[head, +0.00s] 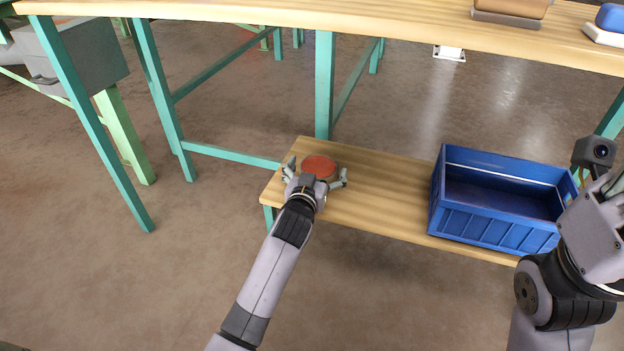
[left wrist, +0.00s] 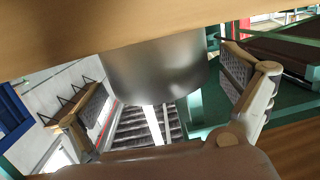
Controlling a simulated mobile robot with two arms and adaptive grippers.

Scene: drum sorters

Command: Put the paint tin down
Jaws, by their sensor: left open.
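The paint tin (head: 319,165) has a round red-orange top and is upright on the left end of the low wooden shelf (head: 385,195). In the left wrist view its smooth silver side (left wrist: 158,78) meets the wooden surface along the top of the picture. My left gripper (head: 316,174) is open around the tin, one finger on each side. The left wrist view shows gaps between both finger pads and the tin. My right arm is at the right edge of the head view; its fingers are not visible.
A blue crate (head: 490,232) stands on the shelf's right part, with bare wood between it and the tin. A wooden tabletop (head: 400,31) on green legs (head: 324,85) overhangs behind the shelf. A grey drawer unit (head: 80,62) hangs at upper left.

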